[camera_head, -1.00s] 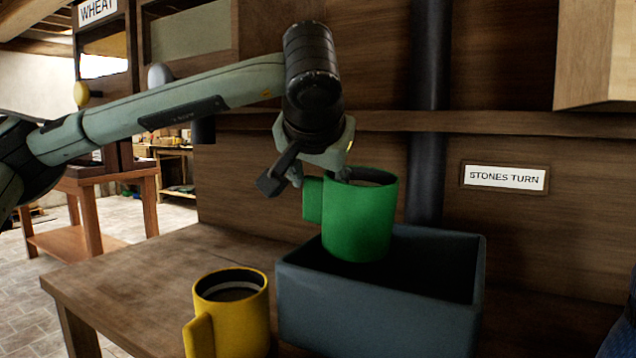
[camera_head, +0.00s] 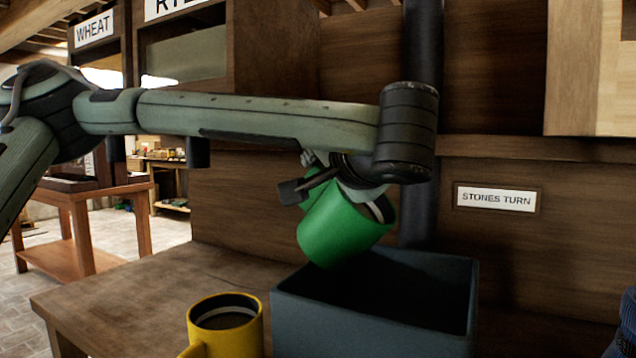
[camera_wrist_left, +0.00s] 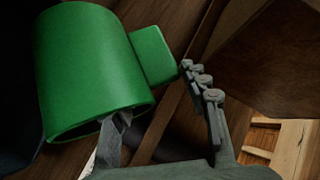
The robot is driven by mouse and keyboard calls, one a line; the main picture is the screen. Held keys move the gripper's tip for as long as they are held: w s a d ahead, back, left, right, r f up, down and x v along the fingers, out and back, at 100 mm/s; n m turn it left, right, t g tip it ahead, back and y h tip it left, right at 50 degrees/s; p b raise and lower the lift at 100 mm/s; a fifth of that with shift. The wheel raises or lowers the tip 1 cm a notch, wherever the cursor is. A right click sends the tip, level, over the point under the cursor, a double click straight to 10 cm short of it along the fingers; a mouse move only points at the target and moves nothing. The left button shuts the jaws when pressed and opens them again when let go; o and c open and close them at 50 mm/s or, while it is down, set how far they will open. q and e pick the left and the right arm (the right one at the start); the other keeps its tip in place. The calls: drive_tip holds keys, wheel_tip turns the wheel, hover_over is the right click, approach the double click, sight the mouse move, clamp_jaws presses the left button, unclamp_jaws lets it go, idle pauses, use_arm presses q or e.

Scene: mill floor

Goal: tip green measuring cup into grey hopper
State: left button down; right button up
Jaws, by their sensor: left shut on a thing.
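My left gripper (camera_head: 322,184) is shut on the green measuring cup (camera_head: 338,232) and holds it above the grey hopper (camera_head: 375,328). The cup is tilted, its mouth toward the upper right in the head view; a pale rim or content shows at its opening. In the left wrist view the green cup (camera_wrist_left: 90,70) fills the left side, with its handle beside my gripper's fingers (camera_wrist_left: 165,105). The hopper's inside is dark, and I see nothing falling into it. My right gripper is not in view.
A yellow measuring cup (camera_head: 226,325) with something dark inside stands upright on the wooden table (camera_head: 130,295), left of the hopper. A dark pipe (camera_head: 421,215) rises behind the hopper. A "STONES TURN" sign (camera_head: 497,198) hangs on the wall. The table's left part is clear.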

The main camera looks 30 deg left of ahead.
use_arm(q)
drive_tip(key=shift+d+r+m+t+y, duration=0.3)
drive_tip(key=shift+d+r+m+y, duration=0.15)
drive_tip(key=shift+d, duration=0.1)
drive_tip(key=d+m+t, duration=0.1)
drive_tip(key=d+r+m+y, duration=0.1)
drive_tip(key=d, duration=0.1)
drive_tip(key=d+m+t+y+p, duration=0.1)
drive_tip(key=shift+s+d+r+m+t+y, duration=0.1)
drive_tip(key=shift+d+r+m+t+y, duration=0.2)
drive_tip(key=shift+d+m, duration=0.1)
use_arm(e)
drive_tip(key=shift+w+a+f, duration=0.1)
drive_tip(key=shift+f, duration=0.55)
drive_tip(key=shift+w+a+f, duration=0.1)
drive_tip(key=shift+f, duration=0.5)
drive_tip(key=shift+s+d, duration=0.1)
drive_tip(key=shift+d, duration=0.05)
use_arm(q)
drive_tip(key=m+t+p, duration=0.1)
drive_tip(key=r+m+t+p, duration=0.1)
drive_tip(key=m+t, duration=0.1)
drive_tip(key=shift+m+y, duration=0.25)
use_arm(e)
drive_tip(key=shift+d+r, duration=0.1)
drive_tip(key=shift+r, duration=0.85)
